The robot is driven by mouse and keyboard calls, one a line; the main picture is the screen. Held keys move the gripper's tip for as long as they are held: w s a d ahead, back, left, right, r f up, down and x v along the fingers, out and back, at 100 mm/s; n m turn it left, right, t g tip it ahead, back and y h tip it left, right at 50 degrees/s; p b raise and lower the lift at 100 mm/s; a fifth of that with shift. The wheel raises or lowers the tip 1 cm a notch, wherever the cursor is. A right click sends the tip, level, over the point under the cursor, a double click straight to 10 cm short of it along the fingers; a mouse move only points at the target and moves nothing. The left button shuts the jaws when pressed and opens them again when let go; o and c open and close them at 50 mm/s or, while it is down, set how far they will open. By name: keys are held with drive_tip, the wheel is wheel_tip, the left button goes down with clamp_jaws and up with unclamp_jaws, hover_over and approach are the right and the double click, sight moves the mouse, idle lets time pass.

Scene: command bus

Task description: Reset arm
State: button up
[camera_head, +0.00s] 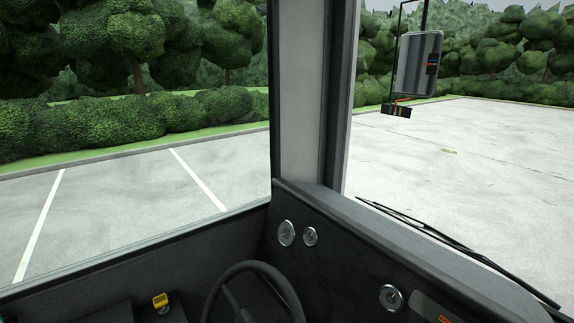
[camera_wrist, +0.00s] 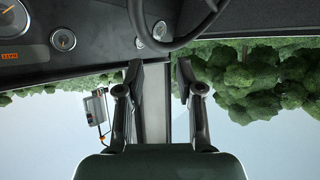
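My gripper (camera_wrist: 158,72) shows in the wrist view, with its two dark fingers apart and nothing between them. The wrist view is upside down, with the dashboard at the top and trees and sky below. The fingers point toward the window pillar and the steering wheel area and appear to touch nothing. My arm and gripper do not show in the head view.
The steering wheel (camera_head: 253,290) is at the bottom middle of the head view. A yellow knob (camera_head: 160,300) stands to its left. The dark dashboard (camera_head: 345,262) carries round gauges (camera_head: 287,233). A pillar (camera_head: 305,100) divides the windows. A mirror (camera_head: 418,65) hangs outside.

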wheel_tip(320, 180, up, 17)
drive_tip(key=p, duration=1.3)
drive_tip(key=shift+d+f, duration=0.15)
